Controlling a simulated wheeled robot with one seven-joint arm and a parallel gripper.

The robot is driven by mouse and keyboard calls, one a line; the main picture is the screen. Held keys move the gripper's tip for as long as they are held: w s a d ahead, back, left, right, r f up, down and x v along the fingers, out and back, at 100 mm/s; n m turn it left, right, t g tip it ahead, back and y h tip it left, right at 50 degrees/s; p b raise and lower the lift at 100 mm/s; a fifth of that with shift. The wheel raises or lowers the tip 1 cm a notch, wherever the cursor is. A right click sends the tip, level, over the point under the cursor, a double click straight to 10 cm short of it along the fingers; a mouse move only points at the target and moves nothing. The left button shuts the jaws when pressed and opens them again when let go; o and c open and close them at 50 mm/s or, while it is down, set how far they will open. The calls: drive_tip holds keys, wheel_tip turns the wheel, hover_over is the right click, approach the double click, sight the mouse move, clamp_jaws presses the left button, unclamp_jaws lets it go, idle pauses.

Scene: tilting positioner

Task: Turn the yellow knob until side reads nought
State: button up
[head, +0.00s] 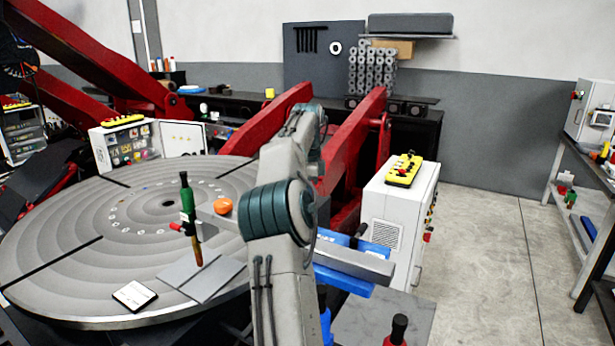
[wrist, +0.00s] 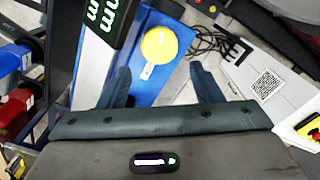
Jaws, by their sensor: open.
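The yellow knob (wrist: 158,46) is round, with a pale mark on its face. It sits on a blue surface (wrist: 146,88) in the upper middle of the wrist view. A black display (wrist: 104,20) with green characters is beside it at the upper left, turned and cut off by the frame edge; I cannot read it. My gripper (wrist: 160,69) is open and empty, its two dark fingers spread on either side below the knob, apart from it in the picture. In the head view my arm hides the knob and the gripper.
A large round grey turntable (head: 60,240) fills the left of the head view, with a green-handled tool (head: 187,205) over it. A white cabinet (head: 398,215) with a yellow pendant (head: 404,169) stands right of my arm. Floor is clear farther right. Cables (wrist: 208,40) lie near the knob.

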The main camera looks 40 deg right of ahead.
wheel_tip(320, 180, up, 6)
drive_tip(key=shift+r, duration=0.15)
idle(0.3)
drive_tip(key=shift+a, duration=0.1)
